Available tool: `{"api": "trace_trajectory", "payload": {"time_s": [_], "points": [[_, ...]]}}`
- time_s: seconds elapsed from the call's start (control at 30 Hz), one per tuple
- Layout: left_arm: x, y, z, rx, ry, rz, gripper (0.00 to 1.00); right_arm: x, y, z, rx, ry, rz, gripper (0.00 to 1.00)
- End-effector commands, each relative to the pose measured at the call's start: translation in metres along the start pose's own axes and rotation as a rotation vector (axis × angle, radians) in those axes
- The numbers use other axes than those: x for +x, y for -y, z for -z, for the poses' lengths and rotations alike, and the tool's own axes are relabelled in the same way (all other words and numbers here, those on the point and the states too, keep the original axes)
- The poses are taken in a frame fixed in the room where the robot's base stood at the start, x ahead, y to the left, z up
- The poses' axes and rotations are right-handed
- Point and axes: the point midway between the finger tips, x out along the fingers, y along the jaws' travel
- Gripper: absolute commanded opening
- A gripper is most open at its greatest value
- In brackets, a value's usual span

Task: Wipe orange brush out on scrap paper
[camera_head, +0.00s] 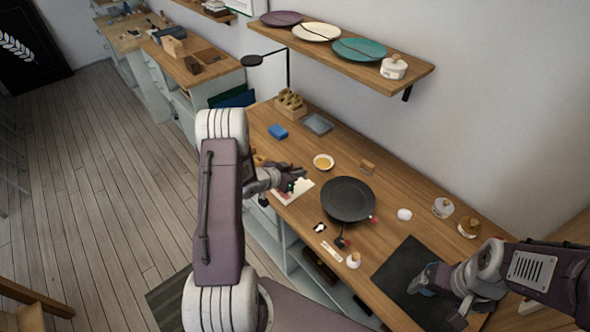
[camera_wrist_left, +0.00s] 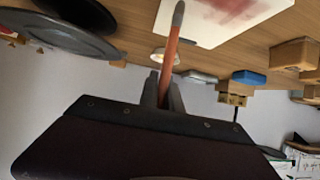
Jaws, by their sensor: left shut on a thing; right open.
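My left gripper (camera_head: 290,178) is shut on the orange brush (camera_wrist_left: 171,58). The left wrist view shows the orange handle between the fingers (camera_wrist_left: 163,92) and the grey tip pointing at the paper. The scrap paper (camera_wrist_left: 207,32) is white with a red smear. In the head view the paper (camera_head: 281,197) lies near the table's front edge, partly hidden under my left gripper. The brush tip overlaps the paper's edge in the wrist view; I cannot tell whether it touches. My right gripper (camera_head: 438,292) is open and empty over the dark mat.
A dark round plate (camera_head: 348,199) stands right of the paper. A small bowl with yellow contents (camera_head: 323,162) is behind it. A blue block (camera_head: 278,132) and grey tray (camera_head: 317,123) lie further back. The dark mat (camera_head: 405,270) and small jars occupy the right side.

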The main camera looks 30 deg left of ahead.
Motion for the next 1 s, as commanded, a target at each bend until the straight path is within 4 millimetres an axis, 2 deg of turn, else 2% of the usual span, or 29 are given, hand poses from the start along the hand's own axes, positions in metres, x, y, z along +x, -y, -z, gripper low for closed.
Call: {"api": "trace_trajectory", "payload": {"time_s": [0.3,0.8,1.0], "points": [[-0.001,-0.003,-0.001,-0.002,0.005,-0.002,0.0,-0.002,0.0,0.0,0.0,0.0,0.0,0.86],[-0.03,-0.002,0.051,-0.001,0.004,-0.001,0.0,-0.052,0.001,0.005,0.0,0.0,0.0,0.86],[-0.03,-0.002,0.05,-0.001,0.004,-0.001,0.0,-0.051,0.001,0.005,0.0,0.0,0.0,0.86]]}}
